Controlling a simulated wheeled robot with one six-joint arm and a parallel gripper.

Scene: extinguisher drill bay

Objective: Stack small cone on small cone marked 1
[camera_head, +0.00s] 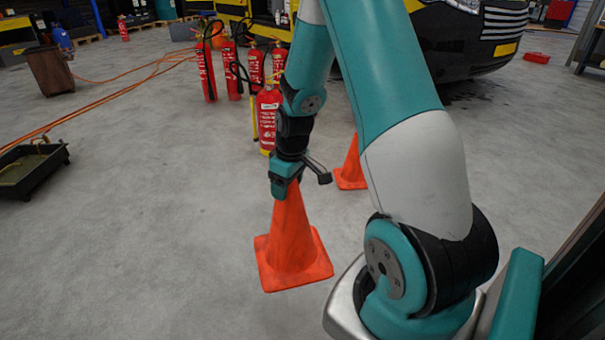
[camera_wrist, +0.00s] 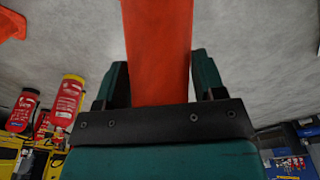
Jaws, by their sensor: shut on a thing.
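An orange cone (camera_head: 290,245) with a square base stands upright below my gripper (camera_head: 287,185) in the head view. My gripper is shut on the top of this cone. In the wrist view the orange cone (camera_wrist: 158,50) runs between the two teal fingers of my gripper (camera_wrist: 158,85). I cannot tell whether its base touches the floor. A second orange cone (camera_head: 352,168) stands farther back to the right, partly hidden behind my arm. A corner of orange shows at the top left of the wrist view (camera_wrist: 10,24). No number is legible on either cone.
Several red fire extinguishers (camera_head: 268,115) stand behind the cones. A dark tray (camera_head: 30,170) lies at the left, near orange hoses (camera_head: 100,92) and a brown bin (camera_head: 50,70). A dark vehicle (camera_head: 450,45) is at the back right. The grey floor at the left front is clear.

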